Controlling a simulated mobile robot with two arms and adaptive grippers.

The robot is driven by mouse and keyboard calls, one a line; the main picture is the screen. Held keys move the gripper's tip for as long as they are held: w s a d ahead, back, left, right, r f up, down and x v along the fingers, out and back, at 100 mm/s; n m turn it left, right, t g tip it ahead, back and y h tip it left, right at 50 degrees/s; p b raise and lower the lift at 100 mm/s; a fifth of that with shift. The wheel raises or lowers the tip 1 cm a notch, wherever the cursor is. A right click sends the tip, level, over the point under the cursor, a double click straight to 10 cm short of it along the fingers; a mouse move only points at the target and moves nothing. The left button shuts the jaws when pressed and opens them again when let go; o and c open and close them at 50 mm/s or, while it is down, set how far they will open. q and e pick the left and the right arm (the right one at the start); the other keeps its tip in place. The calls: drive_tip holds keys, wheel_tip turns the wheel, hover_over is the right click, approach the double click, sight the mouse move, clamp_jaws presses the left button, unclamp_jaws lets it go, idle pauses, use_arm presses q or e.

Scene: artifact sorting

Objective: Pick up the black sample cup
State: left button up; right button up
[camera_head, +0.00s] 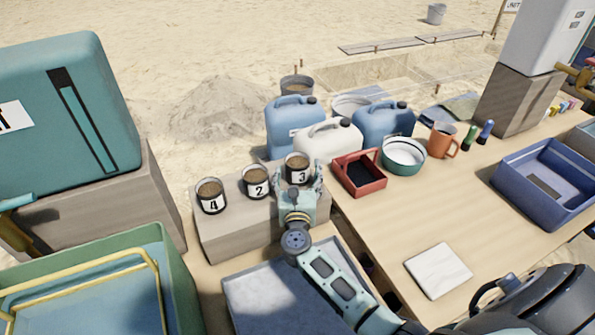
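Three dark sample cups filled with brown material stand upright in a row on a grey-brown block (240,232). Their white labels read 4, 2 and 3: cup 4 (211,196) at the left, cup 2 (256,181) in the middle, cup 3 (297,168) at the right. My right gripper (298,178) is at cup 3, with one finger on each side of it. The fingers are spread and small gaps seem to show beside the cup. The gripper's palm hides the cup's lower front. My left gripper is not in view.
Behind stand blue jugs (383,124) and a white jug (327,140). A red tray (360,176) and green bowl (403,156) are close to the gripper's right. A grey tray (262,285) lies below my arm. A white tile (437,270) lies on the right table.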

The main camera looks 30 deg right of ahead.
drive_tip(key=c, duration=1.5)
drive_tip(key=shift+r, duration=0.1)
